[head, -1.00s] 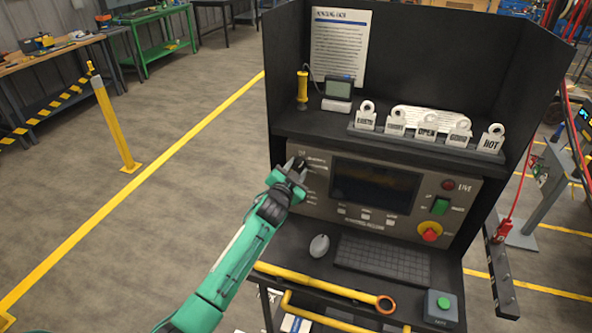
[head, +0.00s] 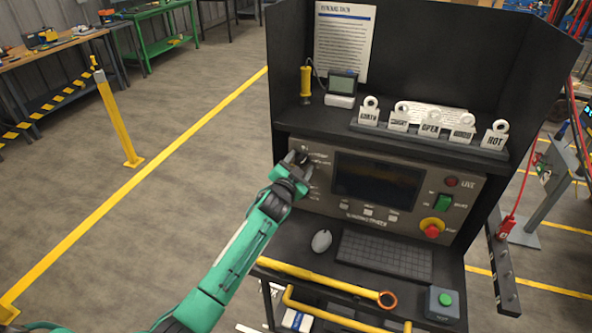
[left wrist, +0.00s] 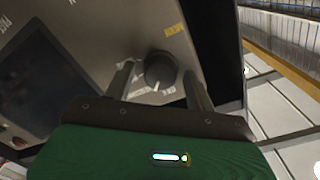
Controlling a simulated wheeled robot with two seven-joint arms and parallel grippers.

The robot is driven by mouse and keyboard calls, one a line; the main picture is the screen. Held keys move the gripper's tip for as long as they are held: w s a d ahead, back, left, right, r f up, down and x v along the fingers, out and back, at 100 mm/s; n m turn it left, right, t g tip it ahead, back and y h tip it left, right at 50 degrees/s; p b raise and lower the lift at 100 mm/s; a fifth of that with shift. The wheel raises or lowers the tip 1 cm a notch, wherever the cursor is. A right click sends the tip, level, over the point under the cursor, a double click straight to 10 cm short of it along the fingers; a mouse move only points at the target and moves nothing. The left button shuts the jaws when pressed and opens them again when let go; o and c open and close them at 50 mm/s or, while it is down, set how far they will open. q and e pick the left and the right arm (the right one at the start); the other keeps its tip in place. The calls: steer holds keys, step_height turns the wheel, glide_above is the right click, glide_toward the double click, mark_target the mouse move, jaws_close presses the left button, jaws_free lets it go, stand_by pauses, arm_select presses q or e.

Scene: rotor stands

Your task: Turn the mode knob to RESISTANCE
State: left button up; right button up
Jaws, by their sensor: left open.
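The mode knob (left wrist: 160,71) is dark and round with a pale pointer mark, on the grey control panel in the left wrist view. My left gripper (left wrist: 160,86) is open, with one finger to each side of the knob. I cannot tell whether the fingers touch it. In the head view my left gripper (head: 298,163) is at the panel's upper left corner and largely hides the knob. The small labels around the knob are too blurred to read. My right gripper is not in view.
The panel has a dark screen (head: 376,184), a green switch (head: 443,202) and a red-and-yellow stop button (head: 432,228). Below lie a mouse (head: 321,240), a keyboard (head: 384,255) and a yellow bar (head: 325,279). Tags (head: 430,124) stand on the shelf above.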

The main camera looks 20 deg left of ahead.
arm_select(q)
steer(key=shift+s+f, duration=0.1)
steer(key=shift+s, duration=0.6)
steer(key=s+b, duration=0.3)
steer(key=s, duration=0.9)
steer(key=shift+s+a+r+b, duration=0.2)
steer(key=shift+a+b, duration=0.1)
steer(key=shift+a, duration=0.05)
